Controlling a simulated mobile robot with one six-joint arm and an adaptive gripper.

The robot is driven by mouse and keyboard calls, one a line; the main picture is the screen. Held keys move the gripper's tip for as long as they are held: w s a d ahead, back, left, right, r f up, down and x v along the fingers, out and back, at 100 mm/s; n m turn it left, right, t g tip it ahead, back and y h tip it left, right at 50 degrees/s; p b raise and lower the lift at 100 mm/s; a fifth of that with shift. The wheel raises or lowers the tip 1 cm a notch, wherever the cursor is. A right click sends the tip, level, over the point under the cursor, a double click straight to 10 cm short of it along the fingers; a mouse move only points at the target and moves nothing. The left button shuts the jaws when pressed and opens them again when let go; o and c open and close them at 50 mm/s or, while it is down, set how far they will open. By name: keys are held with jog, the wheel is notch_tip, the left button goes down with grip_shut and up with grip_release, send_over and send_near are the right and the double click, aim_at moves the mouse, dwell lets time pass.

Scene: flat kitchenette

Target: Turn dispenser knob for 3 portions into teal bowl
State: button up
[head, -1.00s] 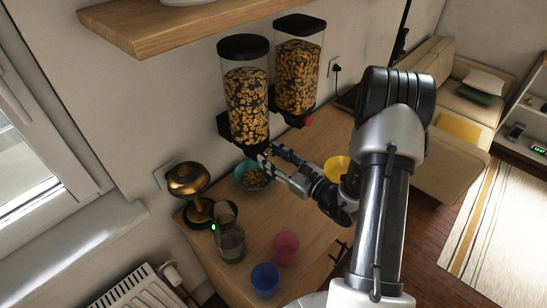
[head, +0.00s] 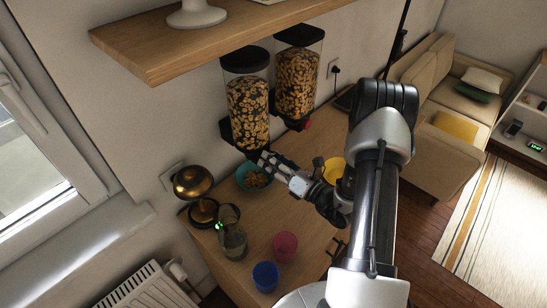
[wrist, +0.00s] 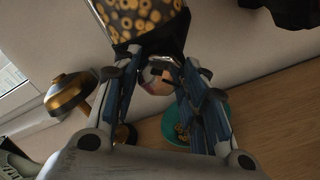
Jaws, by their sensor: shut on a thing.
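Two cereal dispensers hang on the wall. The left dispenser (head: 248,105) is filled with ring-shaped cereal, and its base also shows at the top of the wrist view (wrist: 145,20). The teal bowl (head: 240,178) stands below the left dispenser and holds some cereal; part of it shows in the wrist view (wrist: 170,125). My gripper (head: 268,160) is at the front of the left dispenser's base. In the wrist view its fingers (wrist: 158,75) are closed around the round knob (wrist: 154,82), partly hidden between them.
The right dispenser (head: 298,80) has a red knob (head: 306,124). A yellow bowl (head: 334,168) is behind my arm. A brass lamp (head: 192,182), a glass jug (head: 233,242), a pink cup (head: 285,246) and a blue cup (head: 265,277) stand on the counter. A wooden shelf (head: 165,50) is above.

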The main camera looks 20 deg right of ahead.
jog(key=shift+m+p, duration=1.85)
jog(key=shift+m, duration=2.05)
jog(key=o, duration=1.1)
jog(key=shift+c, duration=0.2)
jog(key=v, duration=1.2)
